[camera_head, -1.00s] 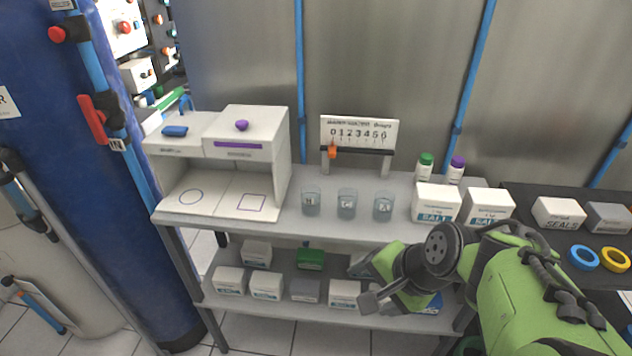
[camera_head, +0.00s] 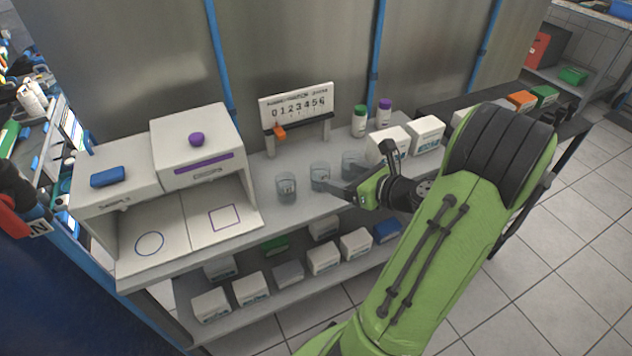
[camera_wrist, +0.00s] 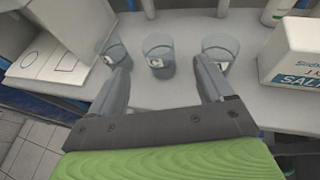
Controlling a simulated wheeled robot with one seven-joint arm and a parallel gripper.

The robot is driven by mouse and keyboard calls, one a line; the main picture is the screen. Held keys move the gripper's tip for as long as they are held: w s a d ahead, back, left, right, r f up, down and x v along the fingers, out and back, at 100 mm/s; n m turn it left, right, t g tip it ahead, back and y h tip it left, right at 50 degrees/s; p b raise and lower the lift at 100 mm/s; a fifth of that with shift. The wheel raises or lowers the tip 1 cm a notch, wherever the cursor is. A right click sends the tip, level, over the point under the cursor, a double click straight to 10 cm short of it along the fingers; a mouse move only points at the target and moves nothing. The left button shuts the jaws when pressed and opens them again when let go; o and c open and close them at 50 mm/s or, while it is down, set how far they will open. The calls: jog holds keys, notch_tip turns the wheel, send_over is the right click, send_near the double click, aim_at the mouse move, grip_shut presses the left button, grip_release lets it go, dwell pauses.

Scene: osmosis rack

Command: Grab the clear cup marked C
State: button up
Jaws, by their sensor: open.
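Three clear cups stand in a row on the top shelf. The cup marked C (camera_wrist: 159,57) is the middle one in the wrist view; in the head view the middle cup (camera_head: 319,177) is partly behind a finger. The left cup (camera_wrist: 113,50) and right cup (camera_wrist: 220,50) flank it; their marks are hard to read here. My gripper (camera_wrist: 162,68) is open and empty, with its fingers pointing at the row. The C cup appears between the two fingertips and a little beyond them.
A white two-part box (camera_head: 190,215) stands left of the cups. A number scale with an orange slider (camera_head: 279,132) is behind them. White salt boxes (camera_head: 388,146) and two bottles (camera_head: 359,122) are to the right. The lower shelf (camera_head: 300,296) holds several boxes.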

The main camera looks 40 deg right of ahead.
aim_at(314, 169)
jog(key=b+x, duration=0.3)
jog(key=x, duration=0.7)
jog(key=shift+w+a+f, duration=0.15)
jog(key=shift+w+f, duration=0.05)
jog(key=shift+f, duration=0.15)
jog(key=shift+s+r, duration=0.1)
jog(key=shift+c, duration=0.3)
jog(key=c, duration=1)
